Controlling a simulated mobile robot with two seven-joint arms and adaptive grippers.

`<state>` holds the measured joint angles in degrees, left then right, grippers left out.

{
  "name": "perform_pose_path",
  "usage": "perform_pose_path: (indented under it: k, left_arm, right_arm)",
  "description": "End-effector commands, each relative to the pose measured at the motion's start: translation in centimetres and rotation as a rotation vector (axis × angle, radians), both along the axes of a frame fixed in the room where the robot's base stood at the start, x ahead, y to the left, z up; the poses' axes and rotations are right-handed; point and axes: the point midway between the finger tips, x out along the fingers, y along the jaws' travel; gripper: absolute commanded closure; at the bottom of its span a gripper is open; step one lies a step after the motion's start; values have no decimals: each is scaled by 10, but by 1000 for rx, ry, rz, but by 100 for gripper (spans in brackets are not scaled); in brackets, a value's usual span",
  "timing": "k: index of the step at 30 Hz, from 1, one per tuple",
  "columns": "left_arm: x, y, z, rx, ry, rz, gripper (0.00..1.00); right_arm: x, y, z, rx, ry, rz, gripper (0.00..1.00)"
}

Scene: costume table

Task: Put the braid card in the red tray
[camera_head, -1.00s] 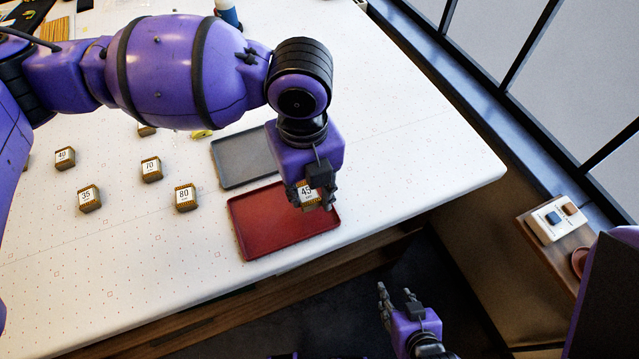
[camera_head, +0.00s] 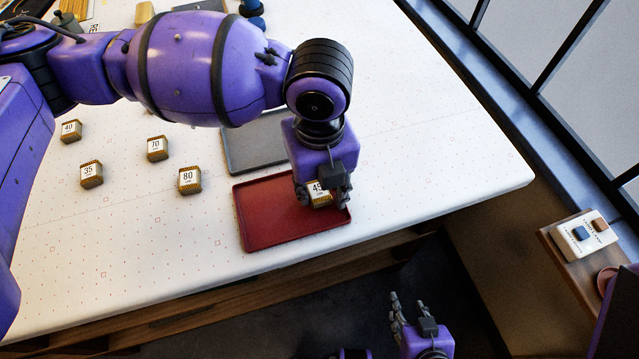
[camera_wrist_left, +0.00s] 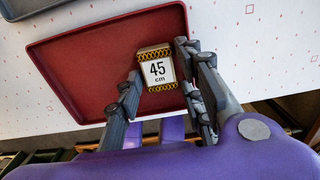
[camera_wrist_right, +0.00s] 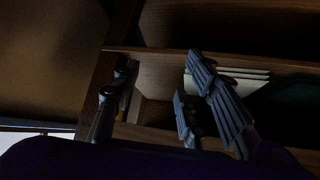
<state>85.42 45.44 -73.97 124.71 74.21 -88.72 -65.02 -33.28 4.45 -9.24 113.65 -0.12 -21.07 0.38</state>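The braid card (camera_head: 319,194), a small block marked 45 with a patterned gold and black edge, is at the right part of the red tray (camera_head: 268,228). In the left wrist view the card (camera_wrist_left: 157,70) sits between the fingers of my left gripper (camera_wrist_left: 160,78), its label facing the camera. My left gripper (camera_head: 325,195) appears shut on it, low over the tray; I cannot tell whether the card touches the tray floor. My right gripper (camera_head: 398,312) is open and empty, off the table's front edge.
A grey tray (camera_head: 250,143) lies behind the red tray, partly hidden by my left arm. Several other cards, marked 80 (camera_head: 189,181), 70 (camera_head: 157,149), 35 (camera_head: 91,174) and 40 (camera_head: 71,130), stand to the left. A box with buttons (camera_head: 583,235) is at the right.

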Motion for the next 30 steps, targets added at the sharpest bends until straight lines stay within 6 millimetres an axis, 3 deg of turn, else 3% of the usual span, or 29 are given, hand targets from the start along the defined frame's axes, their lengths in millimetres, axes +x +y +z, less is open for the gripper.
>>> perform_pose_path:
  k: [8,11,21,30]
  left_arm:
    - [0,0,5,0,1,0,65]
    - [0,0,19,-1,-3,0,65]
    - [1,0,91,-1,-4,1,65]
    - [0,0,122,0,2,1,65]
  right_arm:
    - [-2,-1,-1,-3,4,5,60]
    - [0,-1,1,-3,2,6,60]
    - [4,3,8,5,-4,8,60]
    - [3,6,9,9,-1,9,60]
